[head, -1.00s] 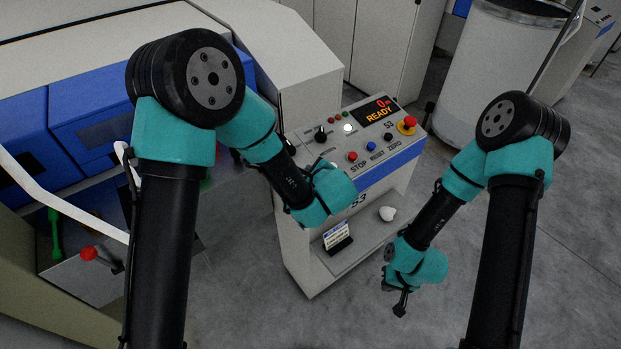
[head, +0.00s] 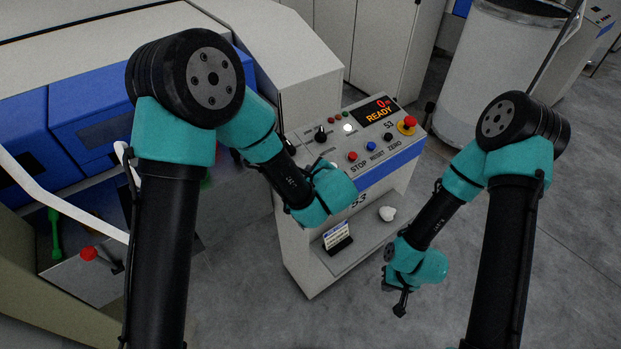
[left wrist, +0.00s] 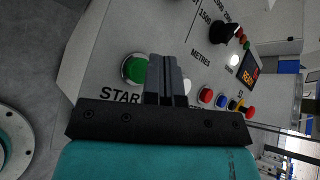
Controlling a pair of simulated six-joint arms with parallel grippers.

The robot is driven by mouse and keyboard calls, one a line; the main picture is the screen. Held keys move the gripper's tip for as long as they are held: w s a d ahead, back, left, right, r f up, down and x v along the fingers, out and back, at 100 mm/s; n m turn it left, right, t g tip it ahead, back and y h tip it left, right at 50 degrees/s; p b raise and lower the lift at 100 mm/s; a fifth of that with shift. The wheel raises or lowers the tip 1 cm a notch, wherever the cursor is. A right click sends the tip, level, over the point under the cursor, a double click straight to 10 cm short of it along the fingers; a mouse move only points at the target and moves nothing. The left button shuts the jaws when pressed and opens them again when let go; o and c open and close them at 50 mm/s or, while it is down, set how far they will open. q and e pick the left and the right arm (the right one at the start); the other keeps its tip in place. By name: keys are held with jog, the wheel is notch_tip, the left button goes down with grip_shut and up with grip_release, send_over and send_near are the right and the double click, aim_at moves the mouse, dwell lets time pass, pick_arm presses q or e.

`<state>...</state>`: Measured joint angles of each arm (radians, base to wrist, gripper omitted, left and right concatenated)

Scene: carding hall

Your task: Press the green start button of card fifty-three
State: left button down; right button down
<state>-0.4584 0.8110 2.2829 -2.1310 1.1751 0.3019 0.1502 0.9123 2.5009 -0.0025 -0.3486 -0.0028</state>
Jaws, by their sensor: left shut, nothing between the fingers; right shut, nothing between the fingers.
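The control console of card fifty-three (head: 292,238) stands in the middle of the head view, its display reading READY. The green start button (left wrist: 134,69) shows in the left wrist view, above the lettering START. It is hidden behind my left wrist in the head view. My left gripper (left wrist: 166,62) is shut and empty over the panel, its fingertips just to the right of the green button in the left wrist view. I cannot tell the gap between the fingertips and the panel. My right gripper (head: 402,303) is shut and empty, low over the floor to the right of the console.
The panel also has a red stop button (head: 352,156), a blue reset button (head: 371,146), a black zero button (head: 388,137) and a red emergency knob (head: 409,122). A small card stand (head: 337,238) and a white lump (head: 387,214) sit on the shelf below.

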pick_arm(q)
jog(key=shift+f, duration=0.1)
dwell(0.7)
jog(key=shift+w+a+f, duration=0.1)
jog(key=shift+f, duration=0.25)
jog(key=shift+f, duration=0.45)
dwell(0.9)
jog(key=shift+r, duration=0.9)
jog(key=r, duration=0.3)
jog(key=s+d+r, duration=0.1)
jog(key=shift+s+r, duration=0.1)
jog(key=shift+r, duration=0.3)
dwell(0.3)
dwell(0.6)
